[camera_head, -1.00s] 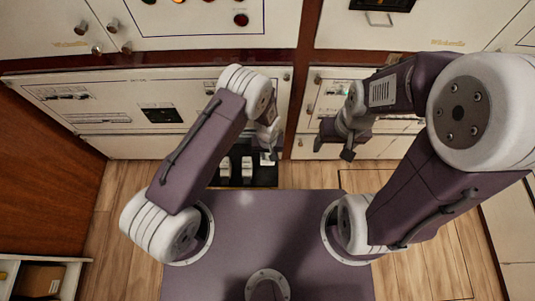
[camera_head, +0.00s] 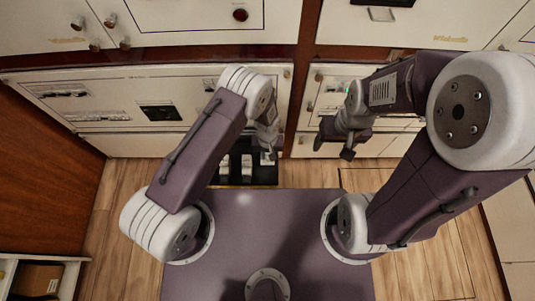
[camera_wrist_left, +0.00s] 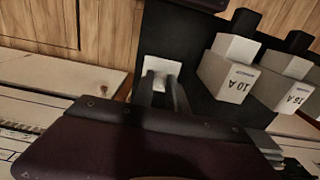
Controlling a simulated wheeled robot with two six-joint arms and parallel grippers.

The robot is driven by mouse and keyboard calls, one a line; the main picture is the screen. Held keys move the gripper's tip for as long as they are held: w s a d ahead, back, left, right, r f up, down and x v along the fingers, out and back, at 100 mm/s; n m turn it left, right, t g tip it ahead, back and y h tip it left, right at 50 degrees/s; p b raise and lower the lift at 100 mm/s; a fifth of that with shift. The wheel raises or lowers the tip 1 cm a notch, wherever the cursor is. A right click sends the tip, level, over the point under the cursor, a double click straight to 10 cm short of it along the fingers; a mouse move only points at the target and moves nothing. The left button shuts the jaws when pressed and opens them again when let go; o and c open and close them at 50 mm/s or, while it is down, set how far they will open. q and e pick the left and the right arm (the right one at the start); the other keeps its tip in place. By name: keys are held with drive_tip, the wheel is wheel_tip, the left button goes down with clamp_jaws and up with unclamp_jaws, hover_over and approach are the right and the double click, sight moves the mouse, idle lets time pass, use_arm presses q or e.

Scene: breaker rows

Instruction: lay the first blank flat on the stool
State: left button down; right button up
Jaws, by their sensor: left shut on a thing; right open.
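My left gripper (camera_head: 267,148) is low over a black surface (camera_head: 262,178), which may be the stool's top. In the left wrist view its fingers (camera_wrist_left: 163,95) are shut on a small white piece (camera_wrist_left: 158,68), which I take for the blank. The fingers hide part of it, and I cannot tell whether it touches the black surface. In the head view it shows small at the fingertips (camera_head: 268,158). My right gripper (camera_head: 346,154) is open and empty, off to the right in front of the cabinet.
Cabinet panels (camera_head: 130,100) rise behind. Wooden floor (camera_head: 120,190) is clear at the left.

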use_arm(q)
drive_tip(key=shift+f, duration=0.15)
drive_tip(key=c, duration=1.3)
unclamp_jaws()
drive_tip(key=shift+o, duration=0.2)
wheel_tip(320, 180, up, 9)
drive_tip(key=p, duration=0.1)
